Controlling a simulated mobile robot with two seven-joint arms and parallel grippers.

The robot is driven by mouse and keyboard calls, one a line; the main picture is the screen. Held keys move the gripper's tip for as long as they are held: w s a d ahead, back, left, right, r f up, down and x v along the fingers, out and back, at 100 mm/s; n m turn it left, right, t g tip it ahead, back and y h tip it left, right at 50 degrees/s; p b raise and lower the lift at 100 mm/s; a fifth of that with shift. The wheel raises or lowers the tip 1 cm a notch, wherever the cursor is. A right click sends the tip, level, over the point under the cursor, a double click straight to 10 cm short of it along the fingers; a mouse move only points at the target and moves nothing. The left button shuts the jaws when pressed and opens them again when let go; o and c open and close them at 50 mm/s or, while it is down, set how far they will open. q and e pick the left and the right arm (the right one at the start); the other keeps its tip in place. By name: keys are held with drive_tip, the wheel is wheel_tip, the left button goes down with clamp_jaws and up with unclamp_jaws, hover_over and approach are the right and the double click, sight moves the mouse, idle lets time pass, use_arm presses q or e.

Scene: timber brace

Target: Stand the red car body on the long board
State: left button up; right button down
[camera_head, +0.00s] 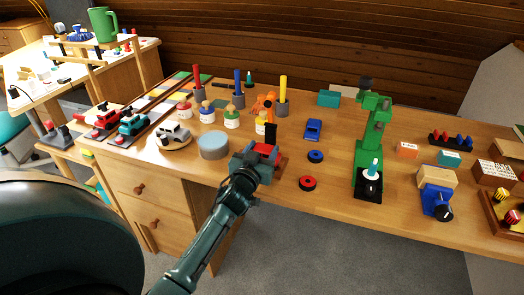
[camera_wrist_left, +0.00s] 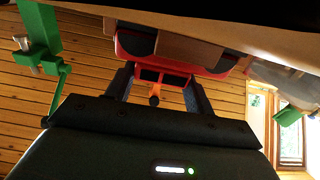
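The red car body (camera_head: 264,149) is at the front middle of the workbench, by a brown wooden block, partly hidden by my left gripper (camera_head: 268,143). In the left wrist view the red car body (camera_wrist_left: 165,58) has dark wheel arches, and a wooden piece lies against it. The fingers of my left gripper (camera_wrist_left: 160,88) stand apart on either side of its narrower part. Whether they press on it is not clear. Long narrow dark-brown strips (camera_head: 166,118) run back across the bench's left part; I cannot tell whether one is the long board. My right gripper is out of view.
A grey round tin (camera_head: 213,145) and a white car on a round stand (camera_head: 173,137) are left of the gripper. A blue car (camera_head: 313,129) and a green press (camera_head: 371,140) stand to its right. Paint jars are behind. Bare bench lies around the red-black wheel (camera_head: 307,183).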

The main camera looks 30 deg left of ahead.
use_arm(q)
drive_tip(key=o, duration=0.4)
